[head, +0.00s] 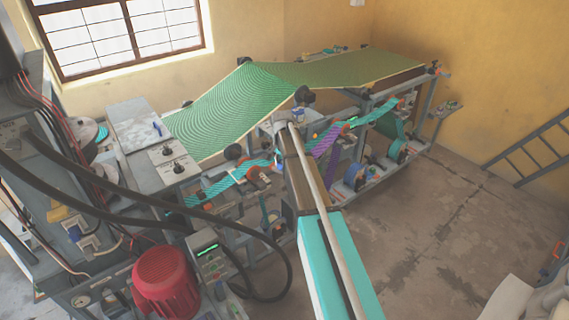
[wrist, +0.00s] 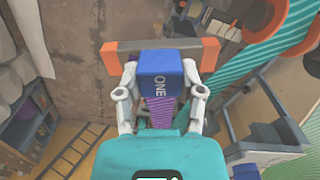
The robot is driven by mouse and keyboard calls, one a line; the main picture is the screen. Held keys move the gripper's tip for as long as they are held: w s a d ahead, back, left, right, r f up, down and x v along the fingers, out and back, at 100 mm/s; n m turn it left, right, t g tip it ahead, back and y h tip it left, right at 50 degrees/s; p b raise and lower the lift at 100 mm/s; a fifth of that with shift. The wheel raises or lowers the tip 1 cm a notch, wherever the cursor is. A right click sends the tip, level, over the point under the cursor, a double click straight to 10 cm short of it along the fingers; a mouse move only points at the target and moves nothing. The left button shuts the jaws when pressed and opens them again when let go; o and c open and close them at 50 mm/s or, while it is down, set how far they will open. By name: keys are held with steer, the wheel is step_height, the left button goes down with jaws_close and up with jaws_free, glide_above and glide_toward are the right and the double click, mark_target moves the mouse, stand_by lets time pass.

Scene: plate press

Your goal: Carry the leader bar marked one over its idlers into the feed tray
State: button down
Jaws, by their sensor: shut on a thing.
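The leader bar (wrist: 118,62) is a bar with orange ends and a blue block marked ONE (wrist: 162,72), seen in the wrist view. My gripper (wrist: 160,82) is shut on the blue block, one pale finger at each side. A purple striped web (wrist: 160,112) shows between the fingers below the block; the gripper body hides part of it. In the head view a purple web (head: 325,141) hangs beside the end of my arm, and the arm hides the bar there. I cannot pick out the feed tray with certainty.
A teal striped web (wrist: 268,62) runs close by at the right in the wrist view, around an orange-edged roller (wrist: 263,18). In the head view a wide green sheet (head: 232,105) spans the machine. A ladder (head: 530,150) leans at right.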

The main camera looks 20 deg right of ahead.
steer(key=shift+a, duration=0.15)
steer(key=s+a, duration=0.2)
steer(key=a, duration=0.5)
steer(key=s+a, duration=0.3)
steer(key=a, duration=0.5)
steer(key=shift+f+b, duration=0.6)
steer(key=shift+f, duration=0.05)
steer(key=shift+s+a, duration=0.1)
steer(key=shift+a, duration=0.05)
